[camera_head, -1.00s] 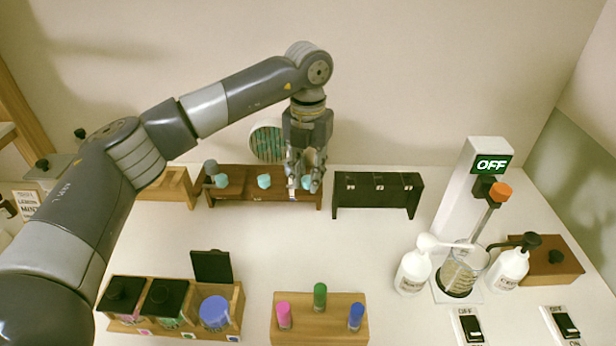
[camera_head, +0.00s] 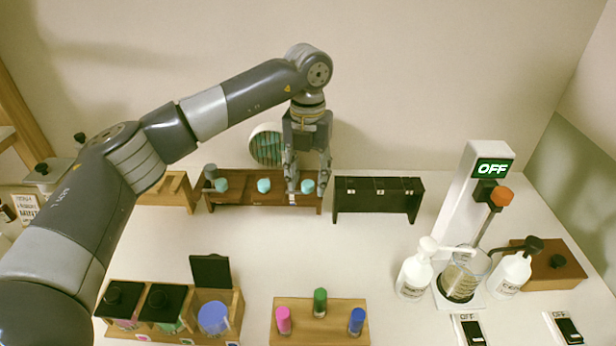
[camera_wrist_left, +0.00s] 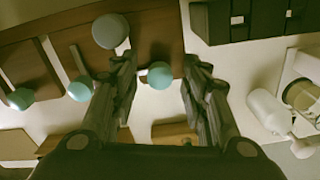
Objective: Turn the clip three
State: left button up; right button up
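A dark brown wooden rack (camera_head: 240,198) stands at the back with three small teal knobs: left (camera_head: 221,185), middle (camera_head: 263,186) and right (camera_head: 307,186). These look like the clips, but no writing marks them. My left gripper (camera_head: 308,183) is above the rack's right end, fingers pointing down and spread, with the right knob between them. In the left wrist view the fingers (camera_wrist_left: 160,95) stand apart either side of a teal knob (camera_wrist_left: 160,75). I cannot tell whether either finger touches it. My right gripper is not in view.
A grey knob (camera_head: 211,171) is at the rack's left end. A black rack (camera_head: 378,183) stands close to the right, and a round fan-like object (camera_head: 266,146) behind. White pump bottles (camera_head: 415,274) and a machine reading OFF (camera_head: 473,190) stand right.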

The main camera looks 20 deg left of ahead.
aim_at(308, 182)
pick_arm(q)
jog(key=shift+f, duration=0.1)
notch_tip(308, 182, up, 12)
dwell(0.5)
jog(key=shift+s, duration=0.1)
dwell(0.4)
